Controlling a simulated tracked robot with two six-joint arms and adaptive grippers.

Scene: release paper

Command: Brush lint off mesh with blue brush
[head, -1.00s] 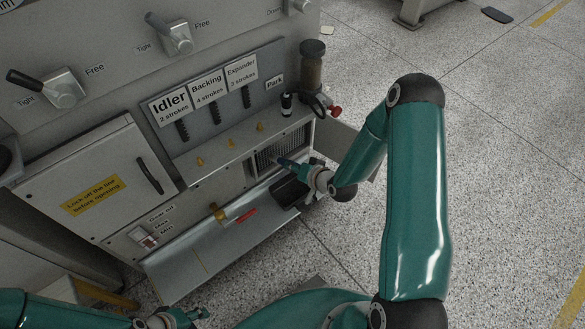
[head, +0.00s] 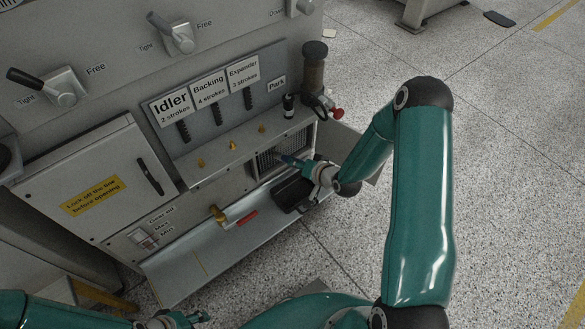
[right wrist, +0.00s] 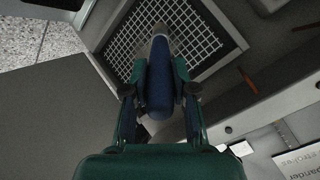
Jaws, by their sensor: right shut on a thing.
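The mesh (right wrist: 125,45) is a light wire grid in a metal frame, set in an opening low on the machine; it also shows in the head view (head: 268,160). My right gripper (right wrist: 160,88) is shut on the blue brush (right wrist: 159,78), which has a thick blue handle. The brush's far end points at the mesh and overlaps it in the right wrist view; I cannot tell whether it touches. In the head view my right gripper (head: 303,165) is just in front of the mesh. Lint cannot be made out. My left gripper (head: 190,318) is at the bottom edge, its jaws unclear.
An open flap (head: 350,148) stands right of the mesh. A red knob (head: 338,113) sticks out above right. Open floor lies to the right.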

